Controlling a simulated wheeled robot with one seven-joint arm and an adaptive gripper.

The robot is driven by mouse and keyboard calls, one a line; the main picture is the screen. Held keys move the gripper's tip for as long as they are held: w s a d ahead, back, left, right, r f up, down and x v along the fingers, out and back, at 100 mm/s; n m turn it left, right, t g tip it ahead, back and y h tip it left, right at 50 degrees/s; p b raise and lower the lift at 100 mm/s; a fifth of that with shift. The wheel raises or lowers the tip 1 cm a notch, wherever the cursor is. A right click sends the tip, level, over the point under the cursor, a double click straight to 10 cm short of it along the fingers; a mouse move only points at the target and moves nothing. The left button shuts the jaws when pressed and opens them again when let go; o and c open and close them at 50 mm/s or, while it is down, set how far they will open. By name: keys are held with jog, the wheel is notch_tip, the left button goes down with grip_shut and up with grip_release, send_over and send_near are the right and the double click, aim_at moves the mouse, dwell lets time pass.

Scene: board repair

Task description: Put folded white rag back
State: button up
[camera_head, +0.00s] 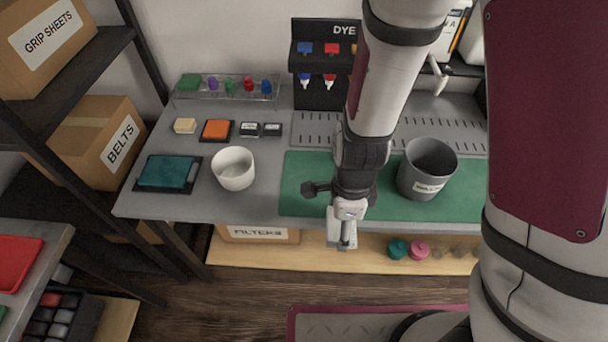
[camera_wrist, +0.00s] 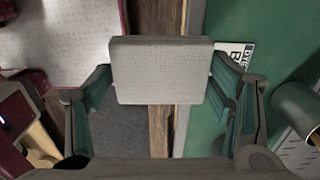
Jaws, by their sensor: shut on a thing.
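The folded white rag (camera_wrist: 160,72) is a pale, thick rectangular pad in the wrist view. My gripper (camera_wrist: 160,95) is shut on it, with one finger at each side edge. In the head view my gripper (camera_head: 342,240) points down at the front edge of the grey workbench (camera_head: 150,205). There I cannot clearly tell the rag from the pale gripper parts.
A green mat (camera_head: 300,180) lies behind my gripper, with a grey labelled bin (camera_head: 425,172) on it. A white cup (camera_head: 233,168), a teal cloth (camera_head: 168,172) on a dark tray and an orange pad (camera_head: 216,130) stand left. A lower shelf (camera_head: 300,257) holds a box.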

jog(key=w+a, duration=0.2)
jog(key=w, duration=0.2)
jog(key=w+a+f, duration=0.1)
jog(key=w+a, duration=0.2)
jog(key=w, duration=0.2)
jog(key=w+a, duration=0.3)
jog(key=w, duration=0.1)
jog(key=shift+w+a+f, duration=0.15)
jog(key=shift+w+f, duration=0.1)
jog(key=shift+w, duration=0.1)
jog(key=shift+f, duration=1.75)
jog(key=shift+f, duration=0.1)
jog(key=o, duration=1.4)
jog(key=shift+b, duration=0.3)
jog(key=shift+o, duration=0.2)
